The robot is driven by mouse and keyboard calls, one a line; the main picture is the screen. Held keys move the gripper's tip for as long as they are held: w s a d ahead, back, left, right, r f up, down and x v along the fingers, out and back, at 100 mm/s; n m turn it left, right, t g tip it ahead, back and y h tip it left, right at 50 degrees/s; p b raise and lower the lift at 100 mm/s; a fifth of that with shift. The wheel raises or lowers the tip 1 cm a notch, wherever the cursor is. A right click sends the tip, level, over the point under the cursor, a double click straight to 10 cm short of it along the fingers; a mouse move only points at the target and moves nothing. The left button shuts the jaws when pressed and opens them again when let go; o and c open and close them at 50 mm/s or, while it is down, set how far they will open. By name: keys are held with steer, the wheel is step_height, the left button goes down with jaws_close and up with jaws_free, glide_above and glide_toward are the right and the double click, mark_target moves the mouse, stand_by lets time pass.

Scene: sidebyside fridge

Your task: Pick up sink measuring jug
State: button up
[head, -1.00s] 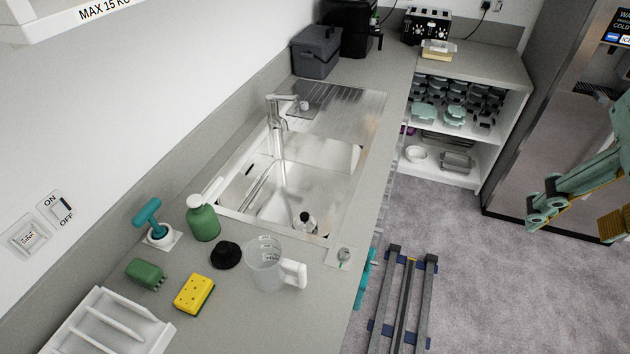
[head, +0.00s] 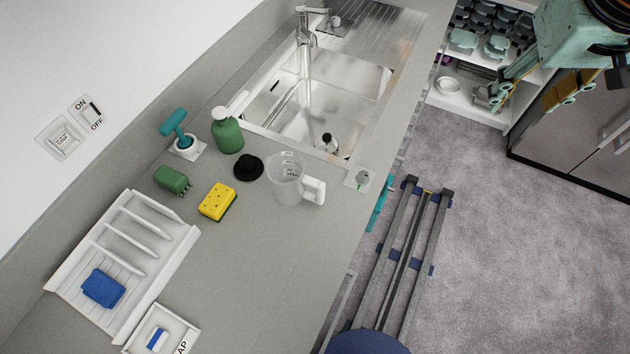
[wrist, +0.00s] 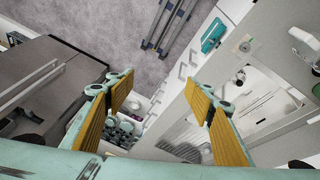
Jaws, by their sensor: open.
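The measuring jug (head: 284,180) is clear, with a white handle on its right side. It stands upright on the grey counter, just in front of the sink (head: 318,132). In the wrist view its white handle (wrist: 304,38) shows at the upper right edge. My gripper (head: 528,98) is at the upper right of the head view, over the floor side, well away from the jug. In the wrist view my gripper (wrist: 165,100) has its two yellow-padded fingers wide apart with nothing between them.
Near the jug are a black plug (head: 248,167), a yellow sponge (head: 218,202), a green bottle (head: 227,132) and a teal-handled brush (head: 180,135). A white dish rack (head: 128,262) stands at left. Floor rails (head: 405,262) run beside the counter.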

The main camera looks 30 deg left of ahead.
steer(key=w+a+f+n, duration=0.2)
steer(key=w+a+f, duration=0.2)
steer(key=a+f, duration=0.2)
steer(key=m+g, duration=0.4)
steer(key=m, duration=0.2)
glide_above(312, 181)
step_height(312, 181, down, 11)
steer(key=shift+s+a+f, duration=0.1)
steer(key=shift+f, duration=0.1)
steer(key=shift+f+b, duration=2.55)
steer(key=shift+f, duration=1.85)
